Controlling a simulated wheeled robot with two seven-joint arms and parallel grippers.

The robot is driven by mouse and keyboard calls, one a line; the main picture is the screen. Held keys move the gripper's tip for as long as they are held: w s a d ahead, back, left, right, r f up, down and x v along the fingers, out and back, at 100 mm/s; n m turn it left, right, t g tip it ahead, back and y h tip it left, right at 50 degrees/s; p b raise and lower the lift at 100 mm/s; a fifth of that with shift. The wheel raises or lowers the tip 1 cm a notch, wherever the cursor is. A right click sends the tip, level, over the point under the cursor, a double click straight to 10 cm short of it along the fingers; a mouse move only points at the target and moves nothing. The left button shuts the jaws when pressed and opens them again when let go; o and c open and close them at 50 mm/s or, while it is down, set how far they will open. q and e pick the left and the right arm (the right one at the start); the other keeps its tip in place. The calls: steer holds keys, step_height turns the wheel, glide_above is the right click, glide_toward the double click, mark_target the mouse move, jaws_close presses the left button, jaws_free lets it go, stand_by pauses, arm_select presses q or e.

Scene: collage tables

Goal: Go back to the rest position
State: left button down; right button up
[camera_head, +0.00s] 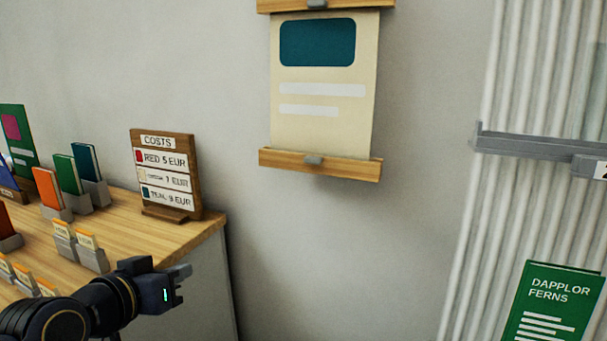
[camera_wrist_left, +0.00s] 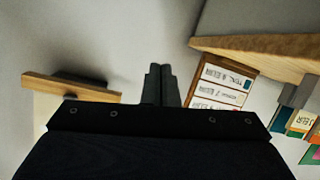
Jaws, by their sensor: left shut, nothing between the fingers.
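My left gripper (camera_head: 180,279) comes in from the lower left in the head view, in front of the table's right end. Its fingers are shut with nothing between them. In the left wrist view the shut fingers (camera_wrist_left: 160,84) point toward the bare wall. My right gripper is in neither view.
A wooden table (camera_head: 190,239) holds a costs sign (camera_head: 166,175), several upright cards in grey holders (camera_head: 88,190) and small tags. A hanging poster (camera_head: 322,125) is on the wall. A grey rail (camera_head: 535,146) and a green book (camera_head: 552,305) are at the right.

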arm_select(q)
steer(key=s+f+n+g, duration=0.3)
steer(key=s+f+g, duration=0.5)
steer(key=s+f, duration=1.15)
step_height(320, 180, up, 22)
steer(key=p, duration=2.1)
steer(key=shift+s+a+m, duration=0.15)
steer(key=shift+s+m, duration=0.15)
steer(key=shift+s, duration=0.1)
